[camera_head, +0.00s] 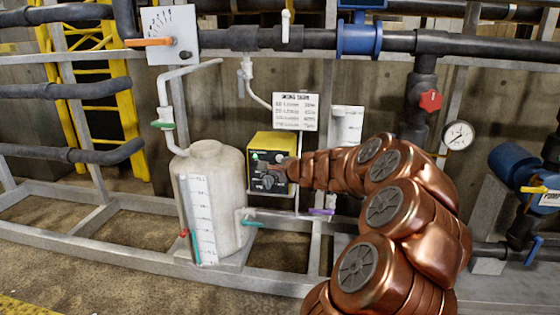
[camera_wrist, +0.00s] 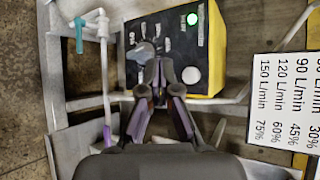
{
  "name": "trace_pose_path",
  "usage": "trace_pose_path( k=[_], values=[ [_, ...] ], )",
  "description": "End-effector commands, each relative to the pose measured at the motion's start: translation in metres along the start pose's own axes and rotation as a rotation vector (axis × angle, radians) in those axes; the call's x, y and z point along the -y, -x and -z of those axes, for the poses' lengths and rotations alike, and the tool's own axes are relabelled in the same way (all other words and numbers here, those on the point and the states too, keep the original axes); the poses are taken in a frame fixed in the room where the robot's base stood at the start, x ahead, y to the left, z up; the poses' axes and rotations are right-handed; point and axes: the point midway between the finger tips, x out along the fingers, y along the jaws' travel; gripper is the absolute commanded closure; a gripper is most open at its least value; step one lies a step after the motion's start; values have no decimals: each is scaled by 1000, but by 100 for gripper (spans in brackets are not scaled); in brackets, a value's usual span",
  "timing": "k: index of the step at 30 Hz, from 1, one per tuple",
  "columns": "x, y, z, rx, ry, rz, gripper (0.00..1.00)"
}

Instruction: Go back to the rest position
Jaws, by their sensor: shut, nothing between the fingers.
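My gripper (camera_wrist: 158,72) is shut and empty, its dark fingers meeting in the middle of the wrist view. Its tips are in front of the black panel of a yellow control box (camera_wrist: 212,80), close to a grey knob (camera_wrist: 145,50). I cannot tell whether they touch it. A green light (camera_wrist: 192,18) is lit on the panel. In the head view my copper arm reaches from the lower right to the control box (camera_head: 265,140), and the gripper is small and partly hidden there.
A white tank (camera_head: 212,205) stands left of the box. A sign (camera_head: 296,111) hangs above it. Pipes run across the top, with a red-handled valve (camera_head: 431,100) and a gauge (camera_head: 459,137) at right. A metal frame rail (camera_head: 100,255) runs low in front.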

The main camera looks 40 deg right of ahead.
Motion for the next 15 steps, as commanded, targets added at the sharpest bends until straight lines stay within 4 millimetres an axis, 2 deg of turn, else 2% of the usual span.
trace_pose_path(
  k=[11, 13, 15],
  values=[
    [1, 0, 0, 0, 0, 1, 100],
    [2, 1, -4, 6, 6, -1, 100],
    [7, 4, -17, 26, 27, -6, 100]
  ],
)
